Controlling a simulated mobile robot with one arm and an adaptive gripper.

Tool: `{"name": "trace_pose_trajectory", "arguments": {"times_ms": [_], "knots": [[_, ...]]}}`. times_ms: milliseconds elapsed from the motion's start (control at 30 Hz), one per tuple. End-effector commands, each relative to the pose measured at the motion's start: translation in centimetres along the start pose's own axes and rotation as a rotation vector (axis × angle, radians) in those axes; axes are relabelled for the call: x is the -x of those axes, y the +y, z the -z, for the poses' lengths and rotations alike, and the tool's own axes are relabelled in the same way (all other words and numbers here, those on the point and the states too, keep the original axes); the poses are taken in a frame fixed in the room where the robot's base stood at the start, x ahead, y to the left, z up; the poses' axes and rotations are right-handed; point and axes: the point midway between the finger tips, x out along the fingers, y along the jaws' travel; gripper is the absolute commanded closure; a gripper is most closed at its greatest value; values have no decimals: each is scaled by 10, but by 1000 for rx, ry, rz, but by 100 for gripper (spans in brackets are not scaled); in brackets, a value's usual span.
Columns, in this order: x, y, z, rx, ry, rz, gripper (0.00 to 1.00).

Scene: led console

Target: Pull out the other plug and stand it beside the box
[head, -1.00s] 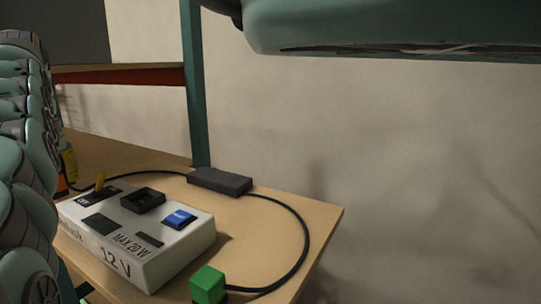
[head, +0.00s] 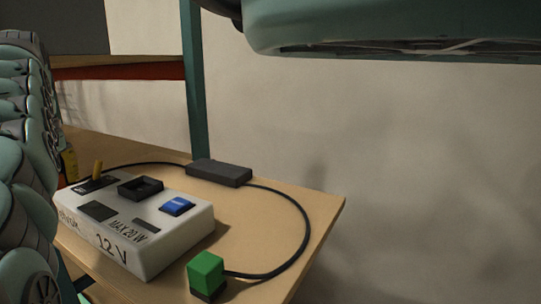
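The white box (head: 133,262) marked "12 V" and "MAX 20 W" stands on the wooden table. No other plug can be made out clearly. My gripper is not visible.
The table (head: 255,225) has bare wood between the box and the cable loop. Its right edge (head: 325,247) is close to the cable. A teal post (head: 196,95) rises behind the table, and a yellow object (head: 69,163) is partly hidden at far left.

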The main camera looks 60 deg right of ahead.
Motion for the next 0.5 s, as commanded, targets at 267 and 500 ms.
{"name": "trace_pose_trajectory", "arguments": {"times_ms": [267, 500], "knots": [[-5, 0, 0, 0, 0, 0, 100], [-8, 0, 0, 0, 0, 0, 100]]}}
